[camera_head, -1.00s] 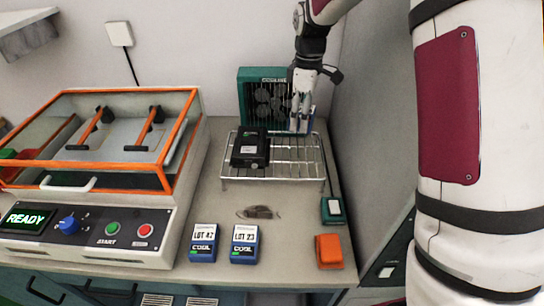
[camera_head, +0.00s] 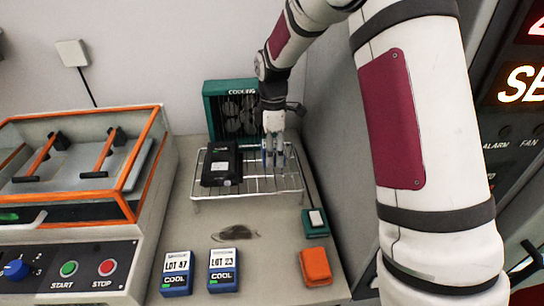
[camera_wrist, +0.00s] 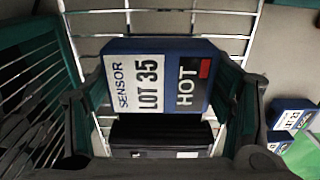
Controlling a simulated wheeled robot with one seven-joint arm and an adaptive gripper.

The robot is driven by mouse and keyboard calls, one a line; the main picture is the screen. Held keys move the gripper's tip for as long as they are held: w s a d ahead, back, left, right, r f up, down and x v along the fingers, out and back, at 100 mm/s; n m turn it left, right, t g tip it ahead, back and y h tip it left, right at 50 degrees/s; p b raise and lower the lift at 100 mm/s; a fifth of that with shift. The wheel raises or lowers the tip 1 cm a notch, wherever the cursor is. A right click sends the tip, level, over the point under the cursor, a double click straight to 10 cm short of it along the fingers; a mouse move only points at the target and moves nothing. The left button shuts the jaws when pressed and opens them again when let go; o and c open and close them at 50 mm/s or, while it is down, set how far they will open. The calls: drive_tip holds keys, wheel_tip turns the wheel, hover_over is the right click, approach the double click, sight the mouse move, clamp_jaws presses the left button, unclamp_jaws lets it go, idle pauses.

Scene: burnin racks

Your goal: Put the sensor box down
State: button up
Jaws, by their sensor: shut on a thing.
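The sensor box (camera_wrist: 158,85), blue with a white label reading SENSOR LOT 35 and HOT with a red patch, sits between my gripper's fingers in the wrist view. My gripper (camera_head: 273,160) is shut on it over the right part of the wire cooling rack (camera_head: 248,190). I cannot tell whether the box touches the wires. A black box (camera_head: 220,165) lies on the rack's left part; a black box also shows below the sensor box in the wrist view (camera_wrist: 160,135).
A teal cooling fan unit (camera_head: 230,108) stands behind the rack. Two blue LOT boxes (camera_head: 176,272) (camera_head: 223,270), a grey lump (camera_head: 235,232), an orange block (camera_head: 315,266) and a teal box (camera_head: 314,222) are in front. An orange-framed machine (camera_head: 75,180) stands left.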

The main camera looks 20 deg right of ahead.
drive_tip(key=shift+f, duration=1.35)
drive_tip(key=shift+f, duration=0.1)
drive_tip(key=o, duration=1.3)
wheel_tip(320, 180, up, 12)
drive_tip(key=shift+r, duration=0.15)
